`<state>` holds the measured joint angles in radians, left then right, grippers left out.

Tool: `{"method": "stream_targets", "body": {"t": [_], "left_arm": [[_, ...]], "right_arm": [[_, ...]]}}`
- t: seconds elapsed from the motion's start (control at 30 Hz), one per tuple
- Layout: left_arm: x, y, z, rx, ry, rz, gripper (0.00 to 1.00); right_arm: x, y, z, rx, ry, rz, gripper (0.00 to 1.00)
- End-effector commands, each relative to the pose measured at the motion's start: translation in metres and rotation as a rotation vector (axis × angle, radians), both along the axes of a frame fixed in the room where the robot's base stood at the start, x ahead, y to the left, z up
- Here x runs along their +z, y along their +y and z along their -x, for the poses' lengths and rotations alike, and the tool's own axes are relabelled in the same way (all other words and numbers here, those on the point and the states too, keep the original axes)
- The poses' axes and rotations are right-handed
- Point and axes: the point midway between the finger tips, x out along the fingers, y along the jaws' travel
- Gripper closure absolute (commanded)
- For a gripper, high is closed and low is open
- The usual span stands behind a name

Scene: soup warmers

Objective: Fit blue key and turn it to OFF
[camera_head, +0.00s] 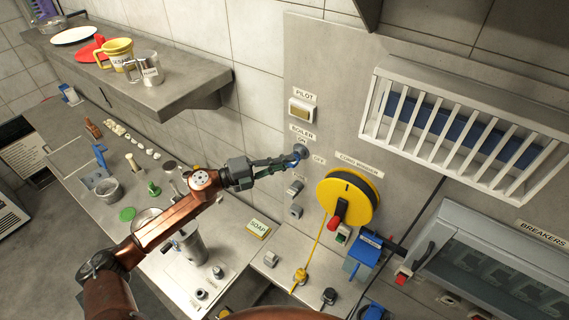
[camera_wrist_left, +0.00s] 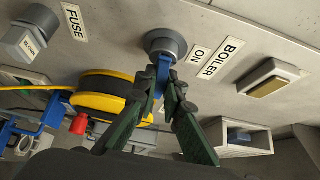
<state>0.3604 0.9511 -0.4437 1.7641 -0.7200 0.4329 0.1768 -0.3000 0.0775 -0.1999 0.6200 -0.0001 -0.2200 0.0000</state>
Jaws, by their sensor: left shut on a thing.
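The blue key (camera_wrist_left: 163,72) is between the fingertips of my left gripper (camera_wrist_left: 168,90), which is shut on it. The key's far end meets the grey round boiler switch (camera_wrist_left: 166,44) on the wall panel; how deep it sits is hidden. An "ON" label (camera_wrist_left: 197,54) and a "BOILER" label (camera_wrist_left: 222,57) are beside the switch. In the head view my left gripper (camera_head: 285,162) reaches the switch (camera_head: 301,151) from the left, and an "OFF" label (camera_head: 318,160) is to the switch's right. My right gripper is not in view.
A yellow cord reel (camera_head: 347,196) is mounted right of the switch. A pilot button (camera_head: 301,110) is above. The slatted white rack (camera_head: 462,130) juts out at upper right. A counter (camera_head: 150,225) with several utensils lies below left.

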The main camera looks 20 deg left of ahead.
Motion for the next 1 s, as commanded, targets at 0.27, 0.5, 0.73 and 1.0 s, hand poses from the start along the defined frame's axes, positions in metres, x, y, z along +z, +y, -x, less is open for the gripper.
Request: {"method": "stream_targets", "body": {"t": [0.27, 0.5, 0.73, 1.0], "left_arm": [[0.000, -0.003, -0.006, -0.001, 0.000, 0.000, 1.00], [0.000, -0.003, -0.006, -0.001, 0.000, 0.000, 0.76], [0.000, -0.002, -0.006, -0.001, 0.000, 0.000, 0.71], [-0.001, 0.009, 0.002, 0.001, 0.003, 0.001, 0.71]], "right_arm": [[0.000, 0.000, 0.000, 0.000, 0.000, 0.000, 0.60], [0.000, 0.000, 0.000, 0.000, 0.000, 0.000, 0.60], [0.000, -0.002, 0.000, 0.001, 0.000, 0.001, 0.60], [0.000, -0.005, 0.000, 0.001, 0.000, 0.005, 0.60]]}}
